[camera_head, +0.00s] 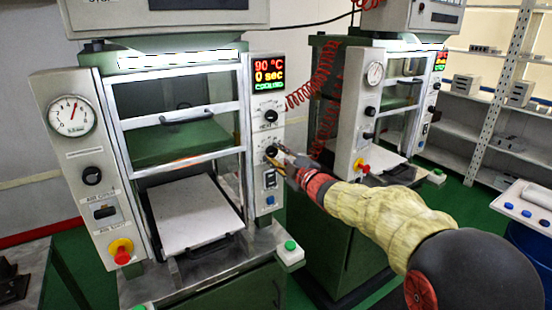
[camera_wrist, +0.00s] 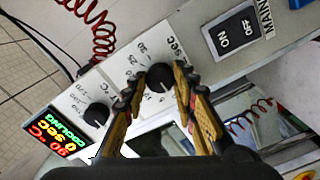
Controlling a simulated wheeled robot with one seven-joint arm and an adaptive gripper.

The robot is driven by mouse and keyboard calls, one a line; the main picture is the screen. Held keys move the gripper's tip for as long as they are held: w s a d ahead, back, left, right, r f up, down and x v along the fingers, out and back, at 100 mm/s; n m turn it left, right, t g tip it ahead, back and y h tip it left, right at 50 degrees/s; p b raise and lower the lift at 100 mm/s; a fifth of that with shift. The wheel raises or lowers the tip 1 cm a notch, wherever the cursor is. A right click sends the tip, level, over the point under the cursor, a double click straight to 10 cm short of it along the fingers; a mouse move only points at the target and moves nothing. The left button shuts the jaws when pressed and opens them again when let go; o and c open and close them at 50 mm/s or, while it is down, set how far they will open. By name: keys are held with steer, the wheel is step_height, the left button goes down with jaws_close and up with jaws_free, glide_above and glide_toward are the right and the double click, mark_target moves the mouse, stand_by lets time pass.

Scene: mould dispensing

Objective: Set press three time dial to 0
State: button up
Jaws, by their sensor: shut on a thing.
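The near press (camera_head: 92,190) has a right-hand panel with a display (camera_head: 268,72) reading 90 °C, 0 sec and COOLING. Below it are a black heat dial (camera_head: 269,113) and a black time dial (camera_head: 271,151). My gripper (camera_head: 279,160) reaches this panel from the right, its fingertips at the time dial. In the wrist view the time dial (camera_wrist: 159,76), marked "sec", sits between the two yellow-and-black fingers of my gripper (camera_wrist: 161,82), which are shut on it. The dial's pointer is hard to make out. The display (camera_wrist: 56,134) also shows 0 sec there.
An ON/OFF switch (camera_wrist: 234,34) lies beyond the time dial on the same panel. A second press (camera_head: 350,120) with red coiled hoses stands to the right, behind my arm. Shelves (camera_head: 490,110) stand at the far right.

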steer(key=shift+r, duration=0.1)
stand_by(0.3)
steer(key=o, duration=1.2)
steer(key=shift+c, duration=0.2)
steer(key=v, duration=1.2)
steer(key=shift+w+d, duration=0.1)
